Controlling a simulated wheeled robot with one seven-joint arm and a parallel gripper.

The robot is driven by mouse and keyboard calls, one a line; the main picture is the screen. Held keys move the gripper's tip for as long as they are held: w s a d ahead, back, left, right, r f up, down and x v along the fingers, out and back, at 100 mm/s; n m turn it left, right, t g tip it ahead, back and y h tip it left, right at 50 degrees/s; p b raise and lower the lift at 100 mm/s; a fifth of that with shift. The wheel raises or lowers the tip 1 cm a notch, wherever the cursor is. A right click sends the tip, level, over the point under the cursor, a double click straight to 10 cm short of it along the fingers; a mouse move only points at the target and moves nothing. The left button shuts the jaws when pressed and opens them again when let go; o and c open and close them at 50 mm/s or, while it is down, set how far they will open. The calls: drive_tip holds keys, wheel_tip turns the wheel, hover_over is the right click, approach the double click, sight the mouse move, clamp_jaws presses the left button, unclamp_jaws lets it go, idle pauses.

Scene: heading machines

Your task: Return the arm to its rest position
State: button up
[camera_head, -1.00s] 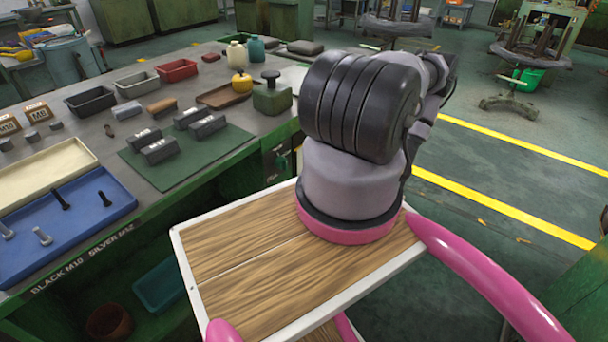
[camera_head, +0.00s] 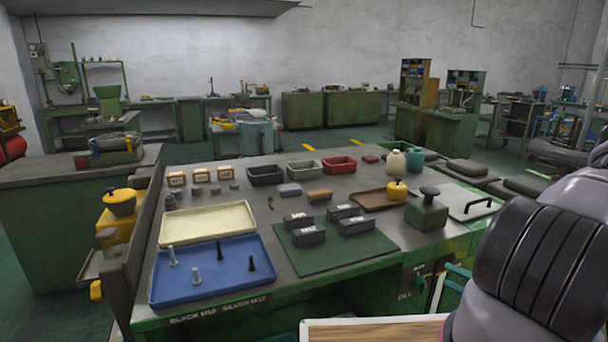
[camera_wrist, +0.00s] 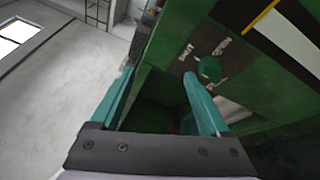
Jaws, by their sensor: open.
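My gripper (camera_wrist: 155,95) shows in the wrist view with two teal fingers spread apart and nothing between them. Behind the fingers is a green machine or bench panel (camera_wrist: 265,85) with a dark plate and a round green knob (camera_wrist: 210,67). I cannot tell whether the fingers touch it; they look apart. In the head view my arm's dark and grey links fill the lower right, and a small teal part of the gripper (camera_head: 455,280) shows at the bench's right end. The rest of the gripper is hidden behind the arm.
The workbench (camera_head: 350,185) carries a blue tray (camera_head: 215,280) with several bolts, a cream tray (camera_head: 207,222), grey blocks on a green mat (camera_head: 330,262), small bins and a green stamp-like block (camera_head: 426,213). Another green bench (camera_head: 60,220) stands left.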

drive_tip(key=w+a+r+n+g, duration=0.1)
drive_tip(key=a+r+n+g, duration=0.2)
drive_tip(key=r+n+g, duration=0.3)
drive_tip(key=a+r+n+g+h, duration=0.1)
drive_tip(key=a+r+n+g, duration=0.2)
drive_tip(key=r+n, duration=0.6)
drive_tip(key=w+a+r+n+g, duration=0.1)
drive_tip(key=a+r+n+g, duration=0.2)
drive_tip(key=r+n+g, duration=0.3)
drive_tip(key=s+a+r+n+t+h, duration=0.2)
drive_tip(key=r+n+h, duration=0.1)
drive_tip(key=r+n, duration=0.2)
drive_tip(key=s+a+r+n+t+h, duration=0.2)
drive_tip(key=r+n, duration=0.4)
drive_tip(key=r, duration=0.4)
drive_tip(key=s+a+r+n+t+h, duration=0.2)
drive_tip(key=s+r+n+t+h, duration=0.1)
drive_tip(key=r, duration=0.4)
drive_tip(key=shift+s+a+r+n+t+h, duration=0.15)
drive_tip(key=shift+s+r+n+t+h, duration=0.25)
drive_tip(key=shift+n+t, duration=0.55)
drive_tip(key=shift+f+n+g, duration=0.1)
drive_tip(key=shift+n+g, duration=0.15)
